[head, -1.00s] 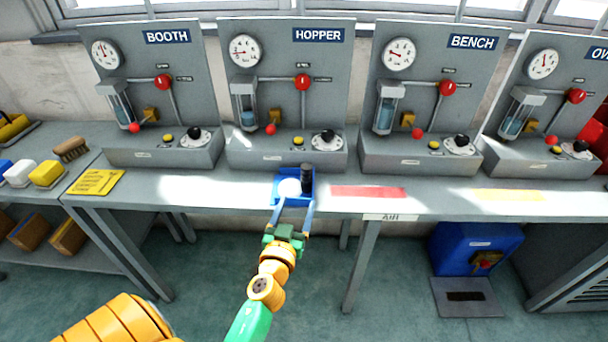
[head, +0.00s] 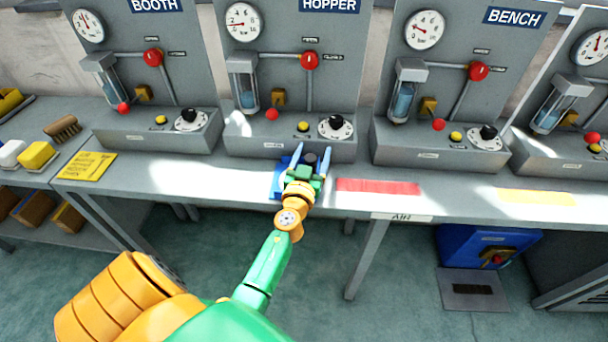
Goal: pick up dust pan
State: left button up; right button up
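The blue dust pan (head: 277,183) lies on the grey bench in front of the HOPPER panel. My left gripper and wrist hide much of it. Its dark upright handle (head: 310,159) shows between the blue fingers of my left gripper (head: 311,153). The fingers are apart, one on each side of the handle. I cannot tell whether they touch it. My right gripper is not in view.
The HOPPER panel's base (head: 265,145) stands just behind the pan. A red mark (head: 378,187) lies flat on the bench to the right. A yellow sheet (head: 87,166), a brush (head: 62,128) and a yellow block (head: 36,155) are at the left.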

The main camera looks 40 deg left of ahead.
pick_arm(q)
jog(key=shift+s+r, duration=0.1)
jog(key=shift+s, duration=0.05)
jog(key=c, duration=0.7)
grip_shut()
dwell(0.3)
